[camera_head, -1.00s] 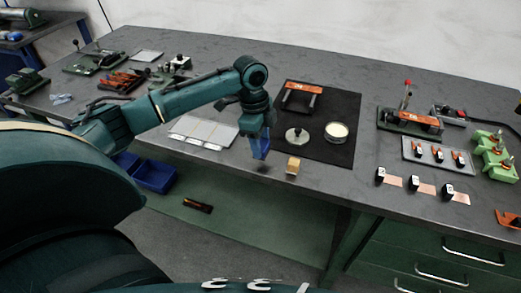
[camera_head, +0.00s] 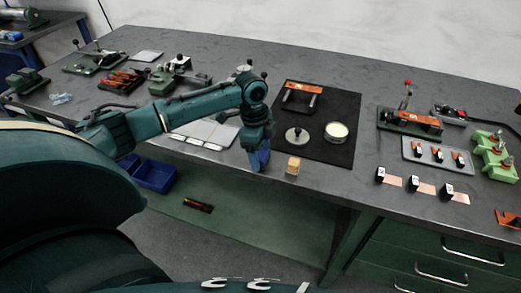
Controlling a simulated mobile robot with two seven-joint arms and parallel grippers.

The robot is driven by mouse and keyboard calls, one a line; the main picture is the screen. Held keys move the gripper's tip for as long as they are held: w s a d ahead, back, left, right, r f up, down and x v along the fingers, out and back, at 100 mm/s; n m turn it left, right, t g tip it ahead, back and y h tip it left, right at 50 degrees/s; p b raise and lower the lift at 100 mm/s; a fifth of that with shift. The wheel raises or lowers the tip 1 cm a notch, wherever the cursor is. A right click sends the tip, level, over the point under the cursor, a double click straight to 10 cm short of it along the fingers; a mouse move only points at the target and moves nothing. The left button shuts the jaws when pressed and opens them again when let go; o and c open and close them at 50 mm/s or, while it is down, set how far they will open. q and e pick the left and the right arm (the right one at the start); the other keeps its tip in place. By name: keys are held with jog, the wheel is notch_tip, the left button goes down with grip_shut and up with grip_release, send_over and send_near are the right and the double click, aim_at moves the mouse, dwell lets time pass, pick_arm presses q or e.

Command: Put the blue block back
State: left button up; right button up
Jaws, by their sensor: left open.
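My left gripper (camera_head: 260,163) points down at the front edge of the grey table, its tip at or just above the surface. It is open. A blue shape (camera_head: 261,157) shows at its tip. I cannot tell whether this is the blue block between the fingers or the fingers themselves. No other blue block shows on the table. A small tan block (camera_head: 293,166) stands just right of the gripper, apart from it. My right gripper is not in view.
A black mat (camera_head: 345,105) holds an orange-topped stand (camera_head: 300,94), a metal disc (camera_head: 297,135) and a round dish (camera_head: 336,131). A white card tray (camera_head: 215,132) lies left of the gripper. Blue bins (camera_head: 155,175) are below the table. Black clips (camera_head: 414,188) sit at the right.

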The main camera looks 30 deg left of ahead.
pick_arm(q)
jog(key=shift+r, duration=0.1)
jog(key=shift+r, duration=0.4)
notch_tip(320, 180, up, 11)
jog(key=a, duration=0.1)
jog(key=shift+s+a+r, duration=0.15)
jog(key=shift+a, duration=0.05)
